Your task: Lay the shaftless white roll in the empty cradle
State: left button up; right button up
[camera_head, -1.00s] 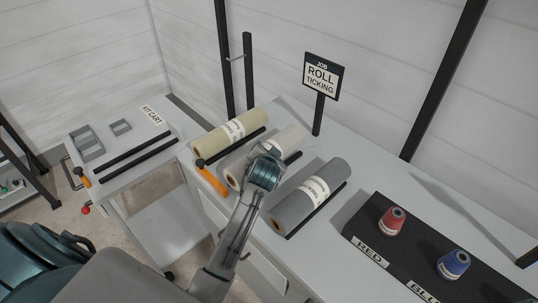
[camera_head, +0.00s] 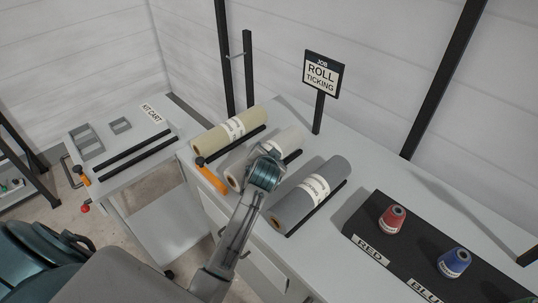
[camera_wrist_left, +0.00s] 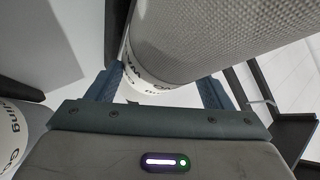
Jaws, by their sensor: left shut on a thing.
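The white roll (camera_head: 286,140) lies on the long bench between a cream roll (camera_head: 221,133) and a grey roll (camera_head: 314,192). My left gripper (camera_head: 265,158) is over its middle and hides much of it. In the left wrist view the fingers (camera_wrist_left: 160,85) are shut on the white roll (camera_wrist_left: 215,40), by its printed band. The empty cradle (camera_head: 138,147), a pair of parallel black rails, lies on the kit cart at the left with nothing on it. My right gripper is not in view.
An orange handle (camera_head: 212,179) is at the near end of the cream roll. A gap separates cart and bench.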

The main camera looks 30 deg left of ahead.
pick_arm(q)
jog(key=shift+f, duration=0.2)
jog(key=o, duration=1.2)
jog(key=shift+s, duration=0.1)
jog(key=shift+s+d+r, duration=0.1)
jog(key=shift+s+d, duration=0.05)
jog(key=shift+s, duration=0.05)
jog(key=b+v, duration=0.2)
jog(key=v, duration=0.8)
jog(key=shift+r+b, duration=0.1)
jog(key=shift+b, duration=0.3)
